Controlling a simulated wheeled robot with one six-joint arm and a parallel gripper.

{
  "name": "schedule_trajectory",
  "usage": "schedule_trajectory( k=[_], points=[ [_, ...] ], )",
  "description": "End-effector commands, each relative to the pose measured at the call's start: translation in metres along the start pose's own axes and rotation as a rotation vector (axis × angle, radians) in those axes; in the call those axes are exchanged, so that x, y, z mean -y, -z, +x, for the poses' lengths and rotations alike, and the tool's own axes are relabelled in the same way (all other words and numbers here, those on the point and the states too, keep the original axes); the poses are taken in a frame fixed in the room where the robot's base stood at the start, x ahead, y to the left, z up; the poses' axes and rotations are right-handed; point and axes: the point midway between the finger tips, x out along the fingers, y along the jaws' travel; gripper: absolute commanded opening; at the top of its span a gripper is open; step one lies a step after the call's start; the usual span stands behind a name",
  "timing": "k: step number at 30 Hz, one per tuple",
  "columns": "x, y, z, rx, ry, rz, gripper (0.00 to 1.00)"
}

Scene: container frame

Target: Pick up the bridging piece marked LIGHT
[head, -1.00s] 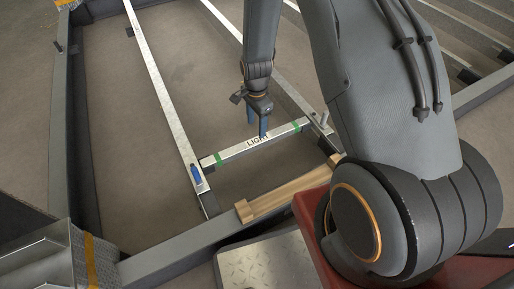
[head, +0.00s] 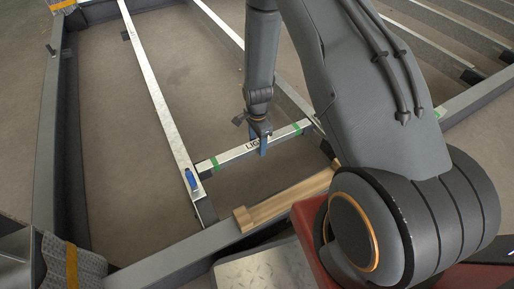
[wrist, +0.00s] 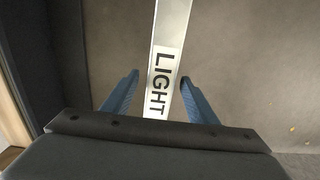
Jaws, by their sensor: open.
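The bridging piece marked LIGHT (head: 232,153) is a pale metal bar with green bands near both ends. It spans between two long metal rails in the head view. In the wrist view the bar (wrist: 172,30) runs up the picture, with its black LIGHT label between my fingers. My gripper (head: 262,147) is at the middle of the bar, pointing down. In the wrist view my gripper (wrist: 158,92) is open, with one blue finger on each side of the bar and gaps showing. Whether the fingertips reach below the bar's top, I cannot tell.
A long rail (head: 157,92) with a blue clip (head: 191,179) runs at the bar's left end. A wooden block (head: 285,202) lies in front of the bar, near my red base. The grey outer frame (head: 185,254) surrounds the area. Bare floor shows inside it.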

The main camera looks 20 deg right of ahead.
Motion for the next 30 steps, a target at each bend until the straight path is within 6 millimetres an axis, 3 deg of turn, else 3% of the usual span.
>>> schedule_trajectory(
  k=[7, 16, 30],
  points=[
    [0.0004, 0.0000, 0.0013, 0.000, 0.001, 0.000, 0.51],
    [0.0004, -0.0001, 0.0012, 0.000, 0.001, 0.000, 0.01],
    [0.0014, 0.0001, -0.0057, -0.001, 0.004, 0.000, 0.00]
  ],
)
